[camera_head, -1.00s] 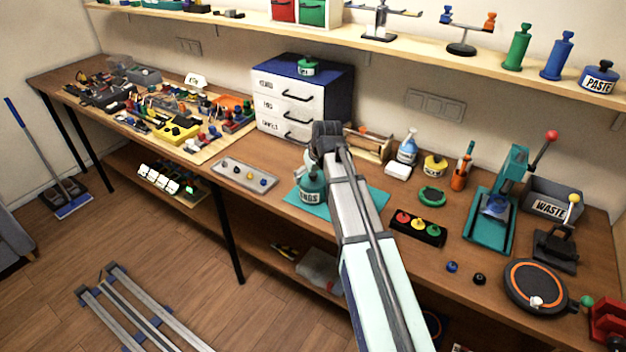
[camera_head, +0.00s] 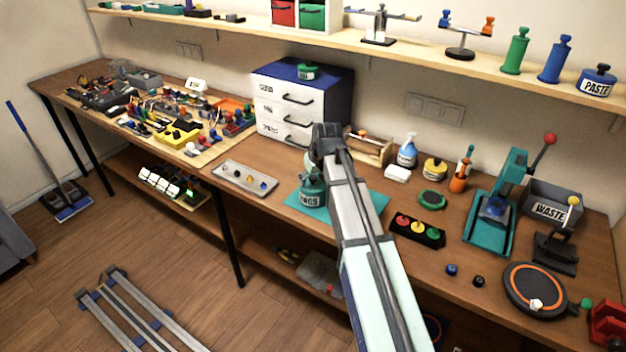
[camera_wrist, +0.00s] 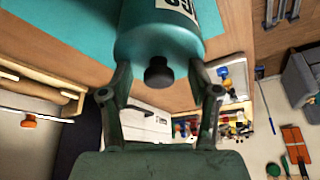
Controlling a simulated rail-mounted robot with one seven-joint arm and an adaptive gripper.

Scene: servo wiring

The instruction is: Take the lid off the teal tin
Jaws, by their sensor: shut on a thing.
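The teal tin (camera_head: 311,198) stands on a teal mat (camera_head: 371,205) on the bench, with a white label that seems to read RINGS. My gripper (camera_head: 322,165) is over it from above, and my arm hides part of the tin. In the wrist view the tin (camera_wrist: 160,12) is seen from above, upside down. Its teal lid (camera_wrist: 158,45) has a black knob (camera_wrist: 158,73). My gripper (camera_wrist: 161,67) has one finger on each side of the lid and is shut on it. I see no clear gap between lid and tin.
A white drawer unit (camera_head: 283,108) with a blue top stands behind; a green round container (camera_head: 307,71) sits on it. A metal tray (camera_head: 246,178) lies left of the mat. A black block with coloured buttons (camera_head: 417,231) is to the right. A shelf (camera_head: 420,45) runs above.

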